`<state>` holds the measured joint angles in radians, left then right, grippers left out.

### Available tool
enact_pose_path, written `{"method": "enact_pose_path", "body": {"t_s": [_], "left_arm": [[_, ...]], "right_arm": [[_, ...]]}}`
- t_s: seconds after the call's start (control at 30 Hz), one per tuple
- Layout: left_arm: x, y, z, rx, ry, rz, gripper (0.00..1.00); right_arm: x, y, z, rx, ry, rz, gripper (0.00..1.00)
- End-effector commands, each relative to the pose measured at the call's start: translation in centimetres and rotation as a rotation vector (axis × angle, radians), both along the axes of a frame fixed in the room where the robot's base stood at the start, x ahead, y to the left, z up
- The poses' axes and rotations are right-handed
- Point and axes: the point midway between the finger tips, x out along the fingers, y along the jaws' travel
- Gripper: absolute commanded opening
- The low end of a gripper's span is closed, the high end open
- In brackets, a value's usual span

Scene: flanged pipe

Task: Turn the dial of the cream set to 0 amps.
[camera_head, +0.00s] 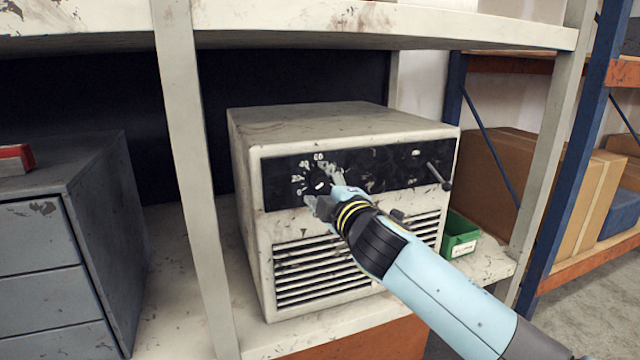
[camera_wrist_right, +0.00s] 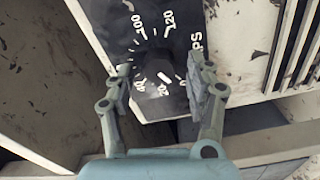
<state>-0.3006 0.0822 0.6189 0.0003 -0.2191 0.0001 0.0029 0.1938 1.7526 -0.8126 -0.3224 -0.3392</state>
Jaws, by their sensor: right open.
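The cream set (camera_head: 340,125) is a scuffed box on the shelf, with a black front panel on top and vent slots below. Its dark dial (camera_head: 318,184) sits at the panel's left end, with white scale numbers around it. In the right wrist view the dial (camera_wrist_right: 152,88) bears a short white mark; which number it points at I cannot tell surely. My right gripper (camera_head: 322,202) is at the dial, partly covering it and the scale. In the wrist view its two fingers (camera_wrist_right: 160,82) stand open on either side of the dial, with no clear grip on it. My left gripper is not in view.
A lever (camera_head: 438,176) sticks out at the panel's right end. A grey shelf post (camera_head: 187,150) stands left of the set, beside a grey drawer cabinet (camera_head: 45,260). A green bin (camera_head: 458,236) is to the right. The upper shelf (camera_head: 300,25) hangs above.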

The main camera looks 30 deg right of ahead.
Motion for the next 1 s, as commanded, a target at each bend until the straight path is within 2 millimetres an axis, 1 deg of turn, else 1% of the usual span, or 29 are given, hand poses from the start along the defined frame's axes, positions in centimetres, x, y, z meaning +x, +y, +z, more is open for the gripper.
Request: {"method": "enact_pose_path", "body": {"t_s": [0.03, 0.2, 0.3, 0.43, 0.6, 1.0], "left_arm": [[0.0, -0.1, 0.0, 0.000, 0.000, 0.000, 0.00], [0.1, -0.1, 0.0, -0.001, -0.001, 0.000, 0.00], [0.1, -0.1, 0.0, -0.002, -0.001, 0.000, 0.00], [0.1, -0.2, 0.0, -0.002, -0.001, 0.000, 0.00], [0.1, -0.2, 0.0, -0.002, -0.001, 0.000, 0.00], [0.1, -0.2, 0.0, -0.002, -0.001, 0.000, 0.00]], "right_arm": [[-1.1, 0.3, -0.1, 0.001, 0.003, 0.001, 0.55], [-4.9, 1.2, -0.2, 0.000, 0.003, 0.001, 0.55], [-6.9, 1.7, -0.2, 0.001, 0.003, 0.001, 0.55], [-8.8, 2.2, -0.1, 0.001, 0.002, 0.000, 0.55], [-9.9, 2.4, -0.1, 0.000, 0.001, 0.000, 0.55], [-10.0, 2.4, -0.1, 0.000, 0.001, 0.000, 0.55]]}}
